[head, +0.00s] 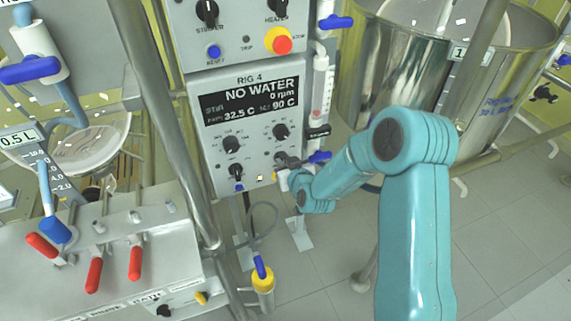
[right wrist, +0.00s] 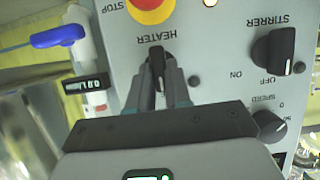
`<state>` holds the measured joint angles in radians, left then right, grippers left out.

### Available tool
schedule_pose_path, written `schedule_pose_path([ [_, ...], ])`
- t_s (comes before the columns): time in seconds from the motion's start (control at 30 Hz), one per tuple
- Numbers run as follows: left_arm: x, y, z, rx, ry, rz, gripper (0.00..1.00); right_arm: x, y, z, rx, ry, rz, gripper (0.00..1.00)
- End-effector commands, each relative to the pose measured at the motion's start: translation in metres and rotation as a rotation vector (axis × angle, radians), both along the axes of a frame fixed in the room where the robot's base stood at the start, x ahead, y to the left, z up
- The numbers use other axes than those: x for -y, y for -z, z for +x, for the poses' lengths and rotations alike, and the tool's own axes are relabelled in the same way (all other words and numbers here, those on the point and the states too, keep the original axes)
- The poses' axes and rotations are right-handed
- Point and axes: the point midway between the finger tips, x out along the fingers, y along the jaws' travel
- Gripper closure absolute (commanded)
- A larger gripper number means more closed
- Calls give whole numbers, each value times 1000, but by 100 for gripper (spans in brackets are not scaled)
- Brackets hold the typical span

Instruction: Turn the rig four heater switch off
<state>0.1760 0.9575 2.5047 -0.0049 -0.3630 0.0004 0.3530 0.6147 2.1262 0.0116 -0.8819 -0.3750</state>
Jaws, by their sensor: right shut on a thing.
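The rig four panel (head: 210,178) stands in the middle of the head view, with a display reading NO WATER, 32.5 C and 90 C. My right gripper (head: 281,163) is at its lower right, covering much of that corner. In the right wrist view, upside down, the black heater switch (right wrist: 157,68) stands between the fingers of my right gripper (right wrist: 157,85), which are shut on it. Its handle looks about upright in that picture; I cannot tell whether it is on or off. My left gripper is not in view.
The stirrer switch (right wrist: 274,52) and a red stop button on yellow (right wrist: 150,8) are close to the heater switch. A blue-handled valve (right wrist: 60,37) is beside the panel. A steel tank (head: 395,70) stands behind my right arm. Pipes and red-handled valves (head: 94,275) are at left.

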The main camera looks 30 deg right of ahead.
Motion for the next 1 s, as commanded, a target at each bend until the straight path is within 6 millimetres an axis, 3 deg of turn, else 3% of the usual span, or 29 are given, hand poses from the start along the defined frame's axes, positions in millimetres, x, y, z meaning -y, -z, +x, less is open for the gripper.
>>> schedule_pose_path([
  [0.07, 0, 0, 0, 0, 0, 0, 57, 0, -1, 1, 3, -1, -4, 100],
  [0.1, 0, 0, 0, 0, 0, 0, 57, 0, -1, 1, 3, -1, -4, 79],
  [0.17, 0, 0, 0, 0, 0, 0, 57, 0, -1, 1, 3, -1, -4, 59],
  [0.2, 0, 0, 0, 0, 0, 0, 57, 0, -1, 1, 3, -1, -4, 56],
  [0.57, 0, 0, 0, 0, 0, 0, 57, -1, -3, -6, 2, 0, -1, 56],
  [1.0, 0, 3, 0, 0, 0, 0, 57, -21, -38, -88, 2, 0, -1, 56],
])
